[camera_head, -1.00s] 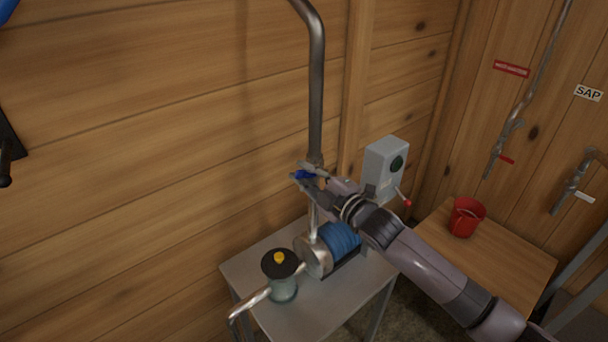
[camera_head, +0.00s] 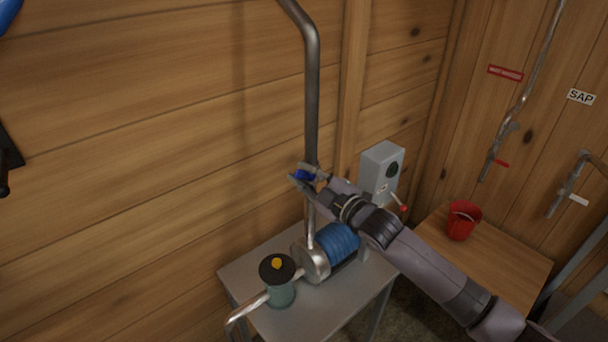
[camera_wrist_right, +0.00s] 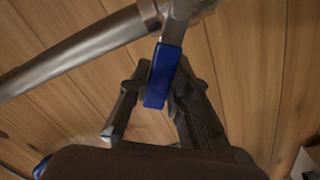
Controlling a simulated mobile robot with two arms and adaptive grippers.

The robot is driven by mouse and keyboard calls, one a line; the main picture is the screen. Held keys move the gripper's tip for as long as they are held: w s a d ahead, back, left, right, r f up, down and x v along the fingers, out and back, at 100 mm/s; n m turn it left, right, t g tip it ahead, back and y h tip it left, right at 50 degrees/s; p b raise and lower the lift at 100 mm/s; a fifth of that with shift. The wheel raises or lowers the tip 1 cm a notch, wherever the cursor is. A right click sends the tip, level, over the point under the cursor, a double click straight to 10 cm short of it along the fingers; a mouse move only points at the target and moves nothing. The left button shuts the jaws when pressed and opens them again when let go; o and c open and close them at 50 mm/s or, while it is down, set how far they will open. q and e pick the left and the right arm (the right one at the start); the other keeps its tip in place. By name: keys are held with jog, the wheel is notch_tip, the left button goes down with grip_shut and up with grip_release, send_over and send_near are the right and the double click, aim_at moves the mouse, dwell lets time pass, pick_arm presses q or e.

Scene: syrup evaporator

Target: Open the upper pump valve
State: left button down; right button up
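The upper pump valve sits on the vertical metal pipe (camera_head: 312,95) above the pump. Its blue handle (camera_head: 304,175) shows small in the head view and large in the right wrist view (camera_wrist_right: 163,76). My right gripper (camera_head: 302,176) reaches it from the right. In the wrist view, the fingers of the right gripper (camera_wrist_right: 163,88) stand on both sides of the blue handle and appear closed against it. The handle slants down from the valve, across the metal pipe's line. The fingers partly hide the valve body in the head view. My left gripper is not in view.
The pump with its blue motor (camera_head: 338,243) stands on a grey table (camera_head: 318,312), beside a black-topped canister (camera_head: 278,284). A grey switch box (camera_head: 380,172) with a red-tipped lever is close behind my right arm. A red bucket (camera_head: 462,222) stands on a wooden table (camera_head: 510,263).

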jog(key=o, duration=0.4)
jog(key=shift+s, duration=0.1)
jog(key=v, duration=1.2)
jog(key=shift+c, duration=0.2)
